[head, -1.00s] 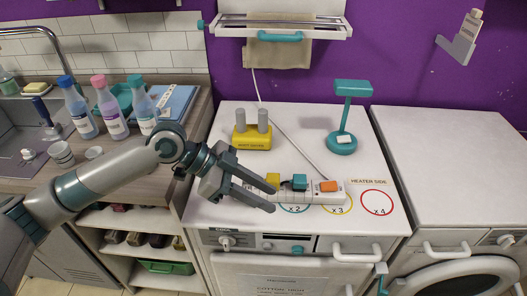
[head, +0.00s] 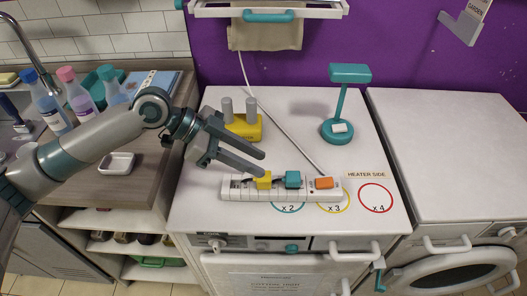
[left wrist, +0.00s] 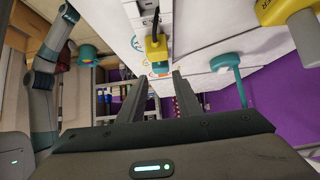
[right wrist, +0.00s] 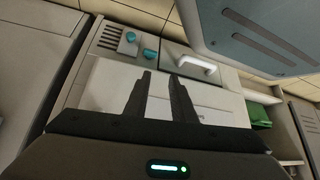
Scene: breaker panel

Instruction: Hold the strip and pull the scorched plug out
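The white power strip (head: 237,192) lies on the white worktop, also at the top of the left wrist view (left wrist: 145,6). It carries a yellow plug (head: 264,183), a teal plug (head: 292,179) and an orange plug (head: 324,183). No scorch mark is clear on any plug. My left gripper (head: 262,164) is open and empty, its fingertips just behind and above the yellow plug in the head view. In the left wrist view the yellow plug (left wrist: 156,46) appears beyond the fingertips. My right gripper (right wrist: 161,75) is open and empty, outside the head view, facing the appliance front.
A yellow block with two grey posts (head: 243,128) stands behind the strip. A teal lamp-like stand (head: 337,131) is at the back right. Coloured rings (head: 376,196) mark the worktop in front. Bottles (head: 79,98) stand at the left. The right worktop (head: 450,150) is clear.

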